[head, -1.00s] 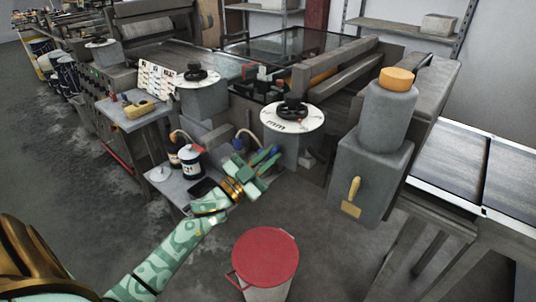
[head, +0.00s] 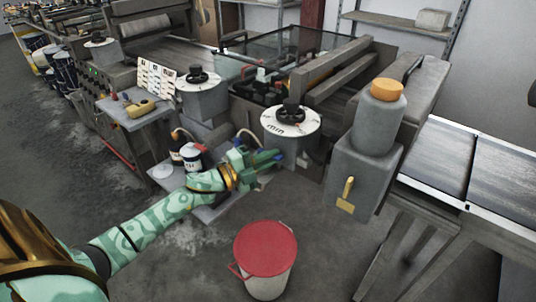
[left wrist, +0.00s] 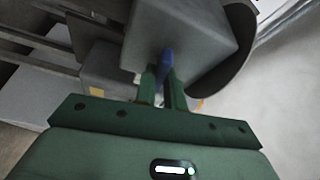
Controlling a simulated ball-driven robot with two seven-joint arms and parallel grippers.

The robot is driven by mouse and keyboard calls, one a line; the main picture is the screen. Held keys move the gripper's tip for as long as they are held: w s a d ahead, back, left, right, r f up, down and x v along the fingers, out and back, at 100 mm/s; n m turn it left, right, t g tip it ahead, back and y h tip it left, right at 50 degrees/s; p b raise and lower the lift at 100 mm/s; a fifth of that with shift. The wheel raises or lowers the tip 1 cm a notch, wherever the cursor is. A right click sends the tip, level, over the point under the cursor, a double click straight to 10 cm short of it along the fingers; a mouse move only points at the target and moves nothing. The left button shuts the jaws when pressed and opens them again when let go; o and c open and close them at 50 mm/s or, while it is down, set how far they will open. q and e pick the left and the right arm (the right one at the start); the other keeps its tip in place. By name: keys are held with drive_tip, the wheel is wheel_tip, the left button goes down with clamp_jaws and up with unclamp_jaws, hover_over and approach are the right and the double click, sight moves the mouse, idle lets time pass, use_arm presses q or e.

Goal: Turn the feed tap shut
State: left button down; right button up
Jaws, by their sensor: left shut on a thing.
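The feed tap shows as a blue lever (left wrist: 167,62) in the left wrist view, in front of a grey block (left wrist: 195,38). My left gripper (left wrist: 163,84) is shut on this lever, with one green finger on each side of it. In the head view my left gripper (head: 272,158) reaches in from the left to just below the white dial with the black handwheel (head: 291,121). The fingers largely hide the tap there, so I cannot read its angle. My right gripper is in neither view.
A bin with a red lid (head: 266,248) stands on the floor below my left arm. A small table (head: 165,176) with bottles (head: 193,158) is left of my gripper. A grey canister with an orange cap (head: 386,90) stands to the right.

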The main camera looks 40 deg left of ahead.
use_arm(q)
drive_tip(key=shift+m+g+p, duration=0.5)
drive_tip(key=shift+m+p, duration=0.1)
drive_tip(key=shift+m, duration=0.4)
drive_tip(key=shift+f+y, duration=0.15)
drive_tip(key=shift+y, duration=0.15)
drive_tip(key=c, duration=1.5)
unclamp_jaws()
drive_tip(key=p+v, duration=0.1)
drive_tip(key=v, duration=1.5)
drive_tip(key=shift+s+a, duration=0.1)
drive_tip(key=shift+s, duration=0.05)
